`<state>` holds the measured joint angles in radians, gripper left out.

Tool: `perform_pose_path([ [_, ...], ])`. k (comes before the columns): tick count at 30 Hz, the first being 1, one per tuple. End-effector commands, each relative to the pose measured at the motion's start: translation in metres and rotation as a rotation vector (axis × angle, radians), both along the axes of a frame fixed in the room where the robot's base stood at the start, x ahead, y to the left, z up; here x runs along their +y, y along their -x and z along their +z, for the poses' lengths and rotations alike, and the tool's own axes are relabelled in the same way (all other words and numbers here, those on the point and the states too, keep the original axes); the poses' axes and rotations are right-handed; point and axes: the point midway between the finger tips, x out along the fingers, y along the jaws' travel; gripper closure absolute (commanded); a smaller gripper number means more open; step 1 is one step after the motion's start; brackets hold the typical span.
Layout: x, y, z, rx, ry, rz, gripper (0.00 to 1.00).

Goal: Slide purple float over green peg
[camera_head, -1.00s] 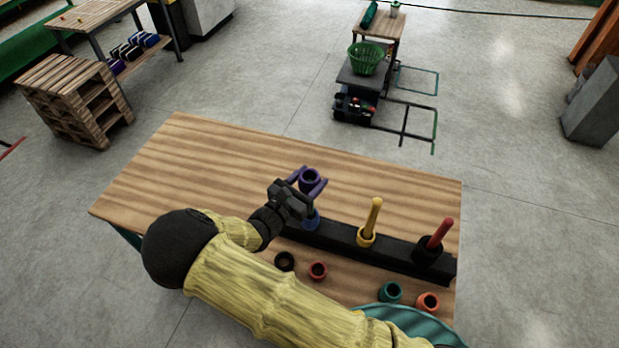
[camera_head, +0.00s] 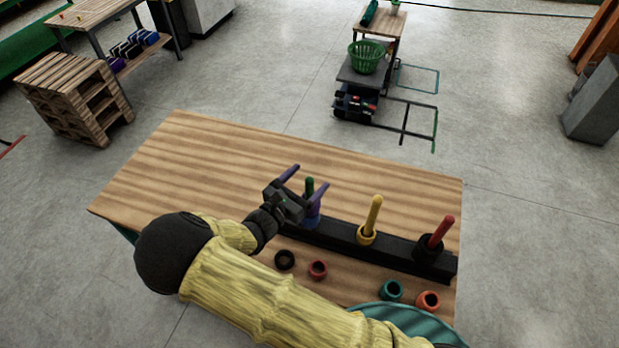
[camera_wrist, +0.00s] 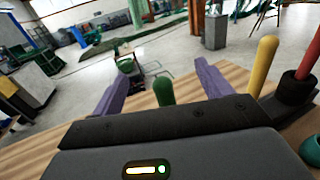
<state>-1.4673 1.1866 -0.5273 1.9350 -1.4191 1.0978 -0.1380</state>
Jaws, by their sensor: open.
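The green peg (camera_head: 309,186) stands upright on the black rail (camera_head: 340,241), and its tip shows between the fingers. The purple float (camera_head: 313,208) is mostly hidden by my gripper; it appears to sit low around the green peg, above a blue float (camera_head: 313,222). My gripper (camera_head: 306,177) has purple fingers spread apart on either side of the peg, holding nothing. In the wrist view the green peg (camera_wrist: 163,91) rises between the open fingers, and the purple float is hidden there.
On the same rail stand a yellow peg (camera_head: 375,210) with a yellow float at its base and a red peg (camera_head: 440,233) with a black one. Loose black (camera_head: 284,260), red (camera_head: 318,270), teal (camera_head: 391,290) and orange (camera_head: 428,301) floats lie in front. The table's far left is clear.

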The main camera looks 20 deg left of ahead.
Motion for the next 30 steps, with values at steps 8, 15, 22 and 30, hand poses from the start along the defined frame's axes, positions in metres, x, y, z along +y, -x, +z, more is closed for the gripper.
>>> perform_pose_path([
  [8, 0.023, 0.049, -0.004, 0.001, -0.004, 0.004, 0.22],
  [15, 0.042, 0.093, -0.003, 0.001, -0.004, 0.004, 0.22],
  [22, 0.059, 0.131, -0.003, 0.0, -0.003, 0.003, 0.22],
  [30, 0.064, 0.145, 0.0, 0.0, -0.001, 0.0, 0.22],
])
